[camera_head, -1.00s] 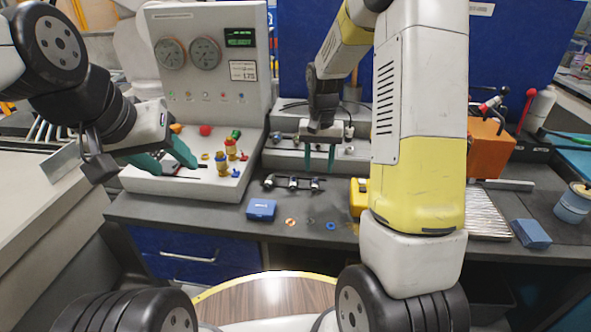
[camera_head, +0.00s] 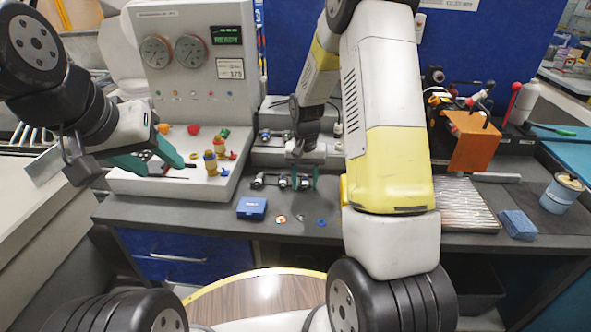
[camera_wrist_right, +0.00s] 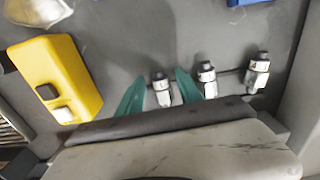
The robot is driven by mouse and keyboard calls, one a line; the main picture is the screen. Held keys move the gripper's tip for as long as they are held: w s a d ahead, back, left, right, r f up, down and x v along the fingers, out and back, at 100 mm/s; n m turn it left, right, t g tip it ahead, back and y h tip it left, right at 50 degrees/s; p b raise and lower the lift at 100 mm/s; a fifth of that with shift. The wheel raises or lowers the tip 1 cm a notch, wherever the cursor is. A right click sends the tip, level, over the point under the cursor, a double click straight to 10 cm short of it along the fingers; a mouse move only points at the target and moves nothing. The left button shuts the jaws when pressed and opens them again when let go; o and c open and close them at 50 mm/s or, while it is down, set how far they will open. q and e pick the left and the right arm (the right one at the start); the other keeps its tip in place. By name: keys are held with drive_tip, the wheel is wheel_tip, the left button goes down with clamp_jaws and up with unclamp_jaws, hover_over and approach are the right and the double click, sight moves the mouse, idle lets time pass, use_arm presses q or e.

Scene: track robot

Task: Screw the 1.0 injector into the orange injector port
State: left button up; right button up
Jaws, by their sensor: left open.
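Several small white-and-black injectors (camera_head: 257,181) lie in a row on the dark bench; their labels are too small to read. My right gripper (camera_head: 304,178) is low over the right end of this row. In the right wrist view its teal fingers (camera_wrist_right: 158,84) are apart, with one injector (camera_wrist_right: 163,94) between them. Two more injectors, a middle one (camera_wrist_right: 207,80) and an end one (camera_wrist_right: 257,74), lie to the right. I cannot tell whether the fingers touch them. My left gripper (camera_head: 172,160) is open and empty above the white console base. I cannot single out the orange injector port.
A gauge panel (camera_head: 195,60) stands behind the console, with coloured knobs and yellow-orange fittings (camera_head: 210,162) on its base. A blue box (camera_head: 252,208) and small rings (camera_head: 321,222) lie at the bench front. A yellow box (camera_wrist_right: 60,78) is beside my right gripper.

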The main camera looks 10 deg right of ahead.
clamp_jaws()
drive_tip(key=shift+r, duration=0.15)
